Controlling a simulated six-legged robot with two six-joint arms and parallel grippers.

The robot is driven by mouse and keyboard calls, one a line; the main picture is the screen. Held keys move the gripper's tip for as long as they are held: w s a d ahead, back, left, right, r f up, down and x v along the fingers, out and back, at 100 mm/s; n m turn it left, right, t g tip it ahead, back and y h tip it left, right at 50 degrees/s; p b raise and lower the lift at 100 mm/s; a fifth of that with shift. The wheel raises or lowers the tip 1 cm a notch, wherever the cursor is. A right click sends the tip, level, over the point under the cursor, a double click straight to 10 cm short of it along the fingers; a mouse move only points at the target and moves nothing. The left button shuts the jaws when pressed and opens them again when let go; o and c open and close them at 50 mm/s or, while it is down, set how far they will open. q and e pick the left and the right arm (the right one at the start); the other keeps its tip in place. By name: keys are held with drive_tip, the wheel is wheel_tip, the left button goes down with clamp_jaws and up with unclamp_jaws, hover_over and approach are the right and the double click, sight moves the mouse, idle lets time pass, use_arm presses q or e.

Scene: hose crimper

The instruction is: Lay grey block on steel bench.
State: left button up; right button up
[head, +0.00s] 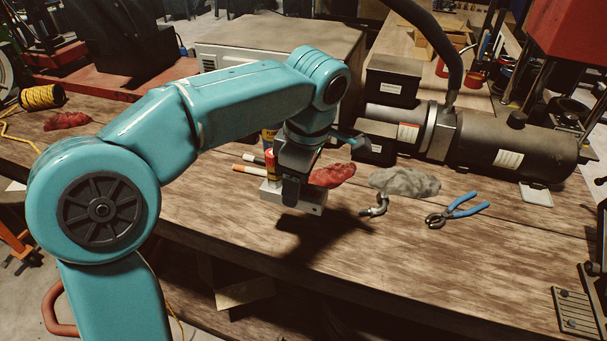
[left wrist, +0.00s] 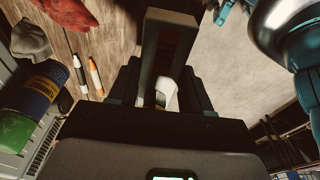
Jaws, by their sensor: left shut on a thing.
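The grey block (head: 308,207) is a pale, box-shaped piece low under my left gripper (head: 291,190), near the middle of the head view. The gripper is shut on it. A shadow falls on the bench below and in front of it, and the block appears held above the top; the exact gap is hard to tell. The bench (head: 400,262) has a brown, wood-plank-looking top. My right gripper is not in view.
Near the block lie a red cloth (head: 333,175), a grey cloth (head: 405,182), a pipe elbow (head: 376,207) and blue-handled pliers (head: 457,209). A black motor-like machine (head: 500,150) stands behind. Bare bench lies in front of the block.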

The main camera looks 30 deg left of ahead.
use_arm(q)
drive_tip(key=shift+w+a, duration=0.15)
drive_tip(key=shift+w, duration=0.05)
drive_tip(key=shift+s, duration=0.15)
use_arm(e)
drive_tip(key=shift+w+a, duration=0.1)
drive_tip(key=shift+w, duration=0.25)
use_arm(q)
drive_tip(key=shift+r, duration=0.15)
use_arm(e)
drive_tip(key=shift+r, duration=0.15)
use_arm(q)
drive_tip(key=shift+f, duration=0.2)
wheel_tip(320, 180, down, 8)
drive_tip(key=b, duration=0.7)
drive_tip(key=shift+f, duration=0.25)
drive_tip(key=shift+d+f+b, duration=0.2)
drive_tip(key=shift+f+b, duration=0.1)
drive_tip(key=shift+f, duration=0.25)
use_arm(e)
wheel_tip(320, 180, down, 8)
use_arm(q)
drive_tip(key=shift+f+b, duration=0.5)
drive_tip(key=shift+f, duration=0.1)
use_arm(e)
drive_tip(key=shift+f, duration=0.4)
use_arm(q)
drive_tip(key=o, duration=1.4)
